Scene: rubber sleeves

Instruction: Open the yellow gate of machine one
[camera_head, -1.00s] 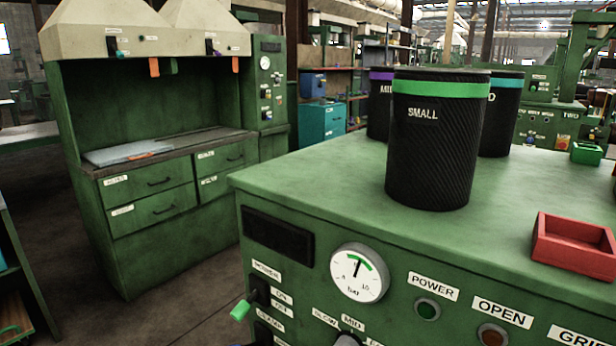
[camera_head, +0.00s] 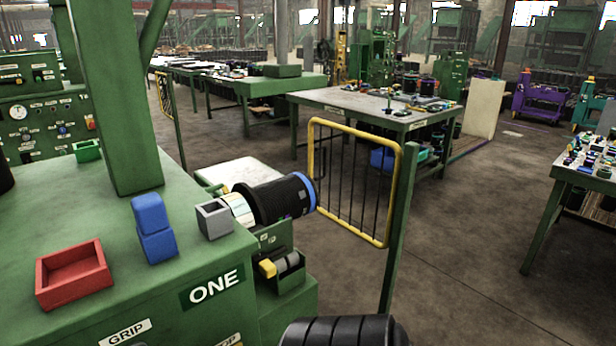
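The yellow gate (camera_head: 352,182) stands right of the centre, a yellow tube frame with thin dark upright bars. Its right side meets a green post (camera_head: 398,230). It stands upright just beyond the free end of a black sleeve (camera_head: 283,199) with a blue end band, which lies sideways at machine one (camera_head: 110,265). I cannot tell whether the gate is latched. The machine carries a green plate reading ONE (camera_head: 212,288). Neither of my grippers shows in the head view.
On the machine top are a red tray (camera_head: 72,275), a blue block (camera_head: 153,228) and a grey box (camera_head: 214,218). A black ribbed object (camera_head: 345,331) is cut off at the bottom edge. A work table (camera_head: 345,103) stands behind the gate. Open floor (camera_head: 465,220) lies right of the post.

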